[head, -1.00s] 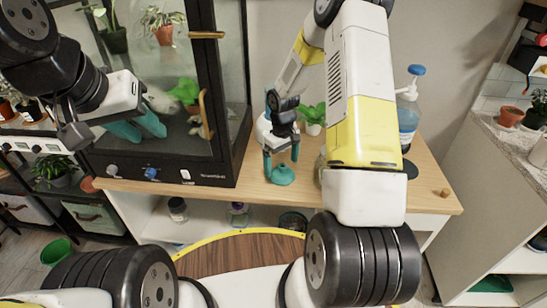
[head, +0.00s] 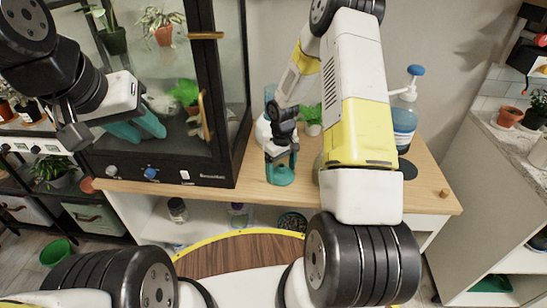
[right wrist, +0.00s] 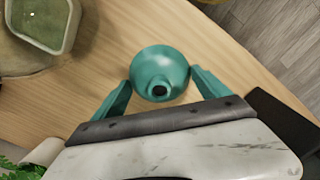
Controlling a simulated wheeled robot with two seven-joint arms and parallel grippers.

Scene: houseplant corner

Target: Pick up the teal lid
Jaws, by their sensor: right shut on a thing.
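The teal lid (head: 280,176), a round dome with a small dark-tipped knob, is at the front edge of the wooden tabletop in the head view. My right gripper (head: 281,163) points down at it with its fingers on either side. In the right wrist view the lid (right wrist: 160,70) sits between the teal fingertips of my right gripper (right wrist: 160,83), which are shut on its sides. I cannot tell any gap between lid and tabletop. My left gripper (head: 142,125) is at the left in front of the glass cabinet, its teal fingers apart and empty.
The glass cabinet (head: 165,165) stands left of the lid. A greenish planter (right wrist: 40,22) shows in the right wrist view.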

